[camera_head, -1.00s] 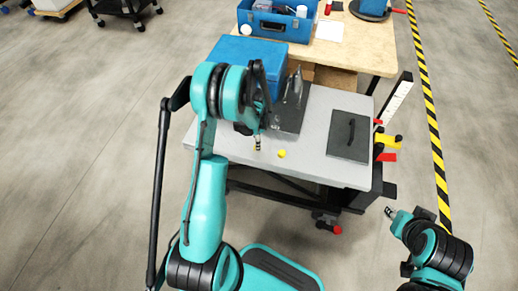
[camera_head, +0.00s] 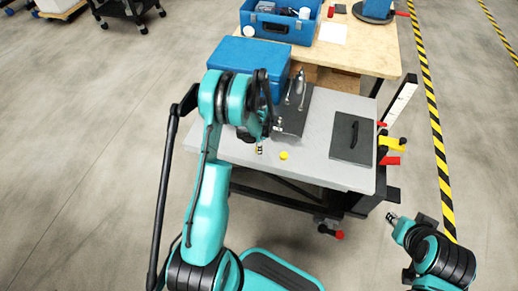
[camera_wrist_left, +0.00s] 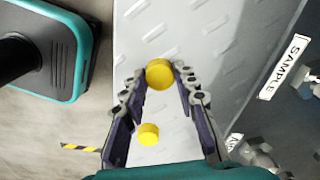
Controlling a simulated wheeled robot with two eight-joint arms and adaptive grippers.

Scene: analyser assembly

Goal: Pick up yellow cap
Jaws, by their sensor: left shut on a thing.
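My left gripper (camera_head: 260,149) is low over the front of the grey table. In the left wrist view, its fingertips (camera_wrist_left: 159,76) are shut on a round yellow cap (camera_wrist_left: 159,73). A second yellow cap (camera_head: 283,155) sits on the tabletop just right of the gripper in the head view. It also shows in the left wrist view (camera_wrist_left: 148,134), below the held one and not gripped. My right gripper (camera_head: 392,217) is off the table's front right corner, too small to tell open from shut.
The grey table (camera_head: 315,165) carries a dark plate with a handle (camera_head: 352,138), a dark fixture (camera_head: 292,120) and a blue box (camera_head: 250,58). A wooden table (camera_head: 365,55) with a blue toolbox (camera_head: 278,28) stands behind. The front middle of the tabletop is mostly clear.

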